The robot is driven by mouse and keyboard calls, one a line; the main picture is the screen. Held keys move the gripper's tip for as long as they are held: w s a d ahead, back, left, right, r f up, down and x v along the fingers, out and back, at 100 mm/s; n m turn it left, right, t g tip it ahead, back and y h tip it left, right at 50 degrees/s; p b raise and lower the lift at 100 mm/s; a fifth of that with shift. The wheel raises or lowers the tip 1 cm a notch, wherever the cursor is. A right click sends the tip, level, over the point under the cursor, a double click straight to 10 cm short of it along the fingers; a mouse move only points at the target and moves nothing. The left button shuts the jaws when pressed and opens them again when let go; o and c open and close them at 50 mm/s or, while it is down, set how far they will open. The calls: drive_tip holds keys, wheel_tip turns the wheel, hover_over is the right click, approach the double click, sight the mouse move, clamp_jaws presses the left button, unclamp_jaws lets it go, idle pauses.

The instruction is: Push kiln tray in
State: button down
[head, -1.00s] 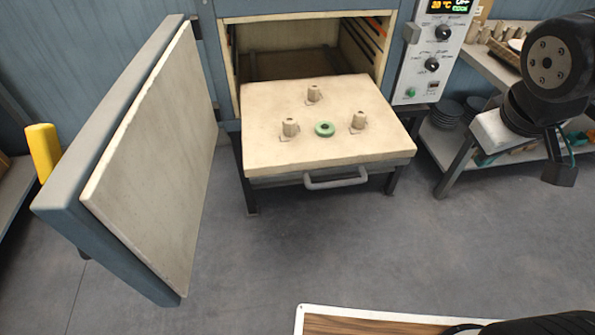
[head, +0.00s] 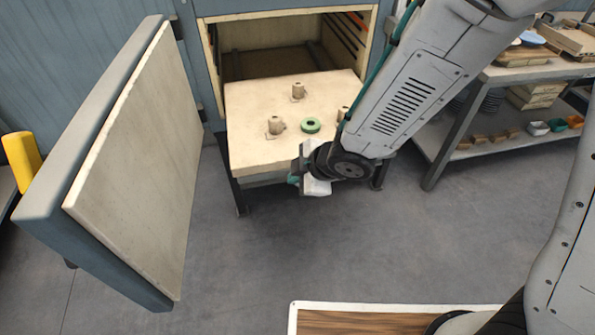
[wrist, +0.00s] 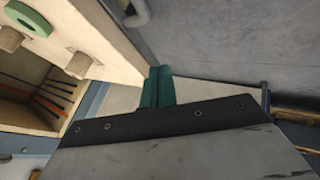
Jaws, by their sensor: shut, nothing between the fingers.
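The kiln tray (head: 255,150) is a thick cream slab drawn out of the open kiln. Three small cream posts and a green ring (head: 311,126) stand on it. My gripper (head: 294,180) is at the tray's front edge, its teal fingers shut and empty. In the wrist view, the shut fingers (wrist: 158,86) are just beside the tray's front edge (wrist: 105,40); I cannot tell whether they touch it. In the head view my arm hides the handle and the tray's right side.
The kiln chamber (head: 270,65) is open behind the tray. Its thick door (head: 140,160) stands swung wide open at the left. A shelf table (head: 500,140) with pottery stands at the right. The floor in front is clear, with a wood-topped, white-edged surface (head: 370,322) at the bottom.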

sight(273, 174)
drive_tip(key=w+a+f, duration=0.1)
drive_tip(key=f, duration=0.1)
drive_tip(key=w+a+f, duration=0.1)
drive_tip(key=w, duration=0.1)
drive_tip(key=w+a+f, duration=0.2)
drive_tip(key=shift+w+a+f, duration=0.1)
drive_tip(key=shift+w+f, duration=0.1)
drive_tip(key=shift+f, duration=0.15)
drive_tip(key=shift+w+a, duration=0.15)
drive_tip(key=shift+w, duration=0.35)
